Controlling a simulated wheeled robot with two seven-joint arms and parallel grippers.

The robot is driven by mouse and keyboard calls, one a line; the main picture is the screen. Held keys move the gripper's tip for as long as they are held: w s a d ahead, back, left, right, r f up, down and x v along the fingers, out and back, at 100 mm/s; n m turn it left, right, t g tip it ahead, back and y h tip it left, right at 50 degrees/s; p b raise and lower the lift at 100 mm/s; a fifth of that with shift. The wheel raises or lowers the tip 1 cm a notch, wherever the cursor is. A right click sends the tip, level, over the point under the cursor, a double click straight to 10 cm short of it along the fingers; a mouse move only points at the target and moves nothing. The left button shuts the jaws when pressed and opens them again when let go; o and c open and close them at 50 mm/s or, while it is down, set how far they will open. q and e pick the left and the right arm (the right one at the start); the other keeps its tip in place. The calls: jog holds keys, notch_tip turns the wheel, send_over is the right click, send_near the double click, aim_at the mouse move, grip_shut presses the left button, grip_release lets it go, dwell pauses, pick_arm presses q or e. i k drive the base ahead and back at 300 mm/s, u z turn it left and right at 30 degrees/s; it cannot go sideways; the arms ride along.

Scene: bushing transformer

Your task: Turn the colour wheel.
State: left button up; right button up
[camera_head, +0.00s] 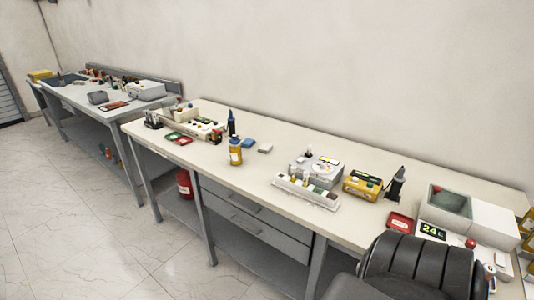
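I cannot make out a colour wheel for certain; the bench items are small and far off. A white strip with coloured patches (308,190) lies near the front edge of the bench, in front of a grey device with small parts on top (318,170). A white unit with an open grey-green basin (449,201) stands at the right end of the bench. A display reading about "24" (432,231) and a red knob (471,243) are in front of it. Neither of my grippers is in view.
A long cream bench (270,152) runs along the wall, with drawers beneath. A yellow box (362,185), a yellow bottle (235,151) and a red tray (400,222) stand on it. A black ribbed seat-like shape (415,268) blocks the lower right. Open tiled floor (80,220) is at left.

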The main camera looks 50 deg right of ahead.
aim_at(323, 168)
jog(key=u, duration=1.05)
jog(key=k, duration=1.3)
jog(key=z, duration=1.3)
